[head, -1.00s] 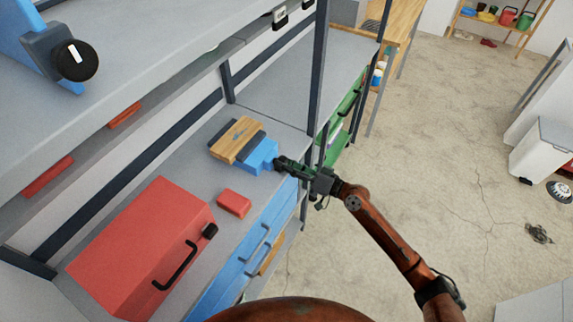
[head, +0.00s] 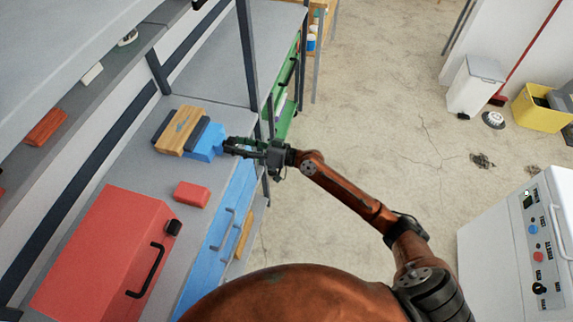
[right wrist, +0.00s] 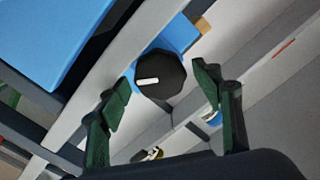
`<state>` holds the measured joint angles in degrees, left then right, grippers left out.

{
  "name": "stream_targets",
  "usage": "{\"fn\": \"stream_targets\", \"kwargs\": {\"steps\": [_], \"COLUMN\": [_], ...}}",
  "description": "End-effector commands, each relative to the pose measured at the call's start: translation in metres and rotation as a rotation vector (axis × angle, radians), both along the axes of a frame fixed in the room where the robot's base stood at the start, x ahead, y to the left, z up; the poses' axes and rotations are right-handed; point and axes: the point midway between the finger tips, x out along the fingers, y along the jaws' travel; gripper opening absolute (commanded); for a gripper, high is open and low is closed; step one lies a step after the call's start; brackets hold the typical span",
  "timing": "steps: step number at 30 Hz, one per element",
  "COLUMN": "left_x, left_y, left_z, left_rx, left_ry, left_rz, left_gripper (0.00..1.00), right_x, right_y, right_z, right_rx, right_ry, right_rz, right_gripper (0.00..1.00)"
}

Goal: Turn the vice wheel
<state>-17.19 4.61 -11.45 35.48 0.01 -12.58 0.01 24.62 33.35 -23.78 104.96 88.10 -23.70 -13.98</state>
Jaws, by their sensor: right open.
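The blue vice (head: 207,143) sits on the grey workbench, with a wooden block (head: 182,131) between its dark jaws. Its wheel is hidden behind my gripper in the head view. In the right wrist view the wheel is a black faceted knob (right wrist: 160,75) with a white mark, on the end of the blue vice body (right wrist: 180,36). My right gripper (head: 236,147) is at the wheel end of the vice. In the right wrist view its green fingers (right wrist: 167,88) are apart, one on each side of the knob, with gaps showing. My left gripper is out of view.
A red toolbox (head: 100,255) and a small red box (head: 192,194) stand on the bench (head: 150,178) nearer me. A dark shelf post (head: 247,55) rises close behind my right gripper. Blue drawers (head: 215,235) are below the bench edge. The floor to the right is mostly clear.

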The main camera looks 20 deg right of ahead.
Motion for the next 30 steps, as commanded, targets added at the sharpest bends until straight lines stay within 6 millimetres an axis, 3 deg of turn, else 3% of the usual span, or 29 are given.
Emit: {"fn": "stream_targets", "kwargs": {"steps": [14, 26, 30], "left_x": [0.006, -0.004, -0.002], "left_y": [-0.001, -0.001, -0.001], "left_z": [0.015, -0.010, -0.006], "left_rx": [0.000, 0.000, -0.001], "left_ry": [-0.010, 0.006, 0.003], "left_rz": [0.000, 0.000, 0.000], "left_gripper": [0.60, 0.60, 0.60], "right_x": [-0.002, -0.049, -0.039], "right_y": [0.002, -0.062, -0.076], "right_z": [0.005, -0.002, -0.019], "right_rx": [-0.299, -0.298, -0.316], "right_ry": [-0.414, -0.409, -0.374], "right_rz": [0.002, 0.001, -0.036], "right_gripper": [0.60, 0.60, 0.60]}}
